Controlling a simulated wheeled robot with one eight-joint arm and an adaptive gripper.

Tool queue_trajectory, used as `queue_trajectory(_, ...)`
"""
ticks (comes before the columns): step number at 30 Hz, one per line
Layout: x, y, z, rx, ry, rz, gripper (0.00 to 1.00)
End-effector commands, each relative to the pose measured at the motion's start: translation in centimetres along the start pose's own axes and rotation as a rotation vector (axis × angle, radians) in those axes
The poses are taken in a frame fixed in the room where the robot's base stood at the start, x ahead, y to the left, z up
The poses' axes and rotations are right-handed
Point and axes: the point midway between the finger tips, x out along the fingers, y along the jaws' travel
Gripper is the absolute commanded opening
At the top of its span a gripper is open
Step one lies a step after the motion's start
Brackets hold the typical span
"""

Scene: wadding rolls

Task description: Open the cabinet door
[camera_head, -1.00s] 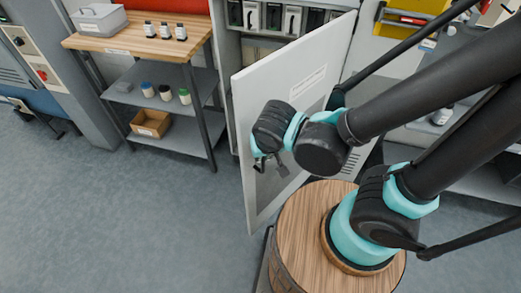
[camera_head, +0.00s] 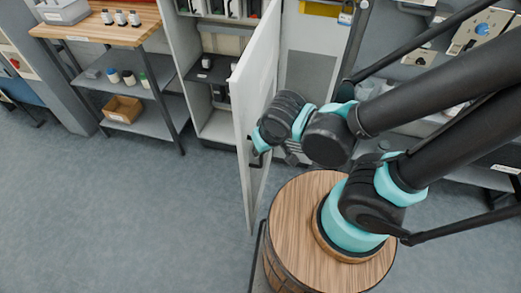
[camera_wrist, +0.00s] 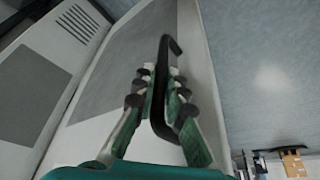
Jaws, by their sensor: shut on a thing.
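The white cabinet door (camera_head: 262,65) stands swung out from the cabinet (camera_head: 181,62), seen nearly edge-on in the head view. The door also shows in the wrist view (camera_wrist: 188,40), with a grey panel on its face. A black bar handle (camera_wrist: 163,75) is on the door. My gripper (camera_wrist: 160,88) is closed around the handle, with its green-padded fingers on either side of it. In the head view my gripper (camera_head: 256,159) is at the door's face, partly hidden by my wrist. The cabinet's interior shelves show to the left of the door.
A wood-topped shelf unit (camera_head: 95,31) with bottles and a cardboard box (camera_head: 124,109) stands left of the cabinet. Equipment with a blue knob (camera_head: 481,30) is at the right. The floor (camera_head: 130,210) in front and left is clear.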

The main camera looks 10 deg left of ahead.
Motion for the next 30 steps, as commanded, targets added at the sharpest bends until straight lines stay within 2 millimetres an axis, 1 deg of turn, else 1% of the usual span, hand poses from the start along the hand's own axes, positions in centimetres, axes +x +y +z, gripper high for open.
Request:
queue_trajectory(12, 0.02, 0.08, -0.08, 0.000, 0.001, 0.002, 0.00)
queue_trajectory(13, 0.02, 0.09, -0.08, 0.000, 0.001, 0.002, 0.12)
queue_trajectory(18, 0.02, 0.08, -0.06, 0.000, 0.001, 0.002, 0.33)
queue_trajectory(30, -0.25, 0.06, -0.04, 0.000, 0.001, 0.001, 0.33)
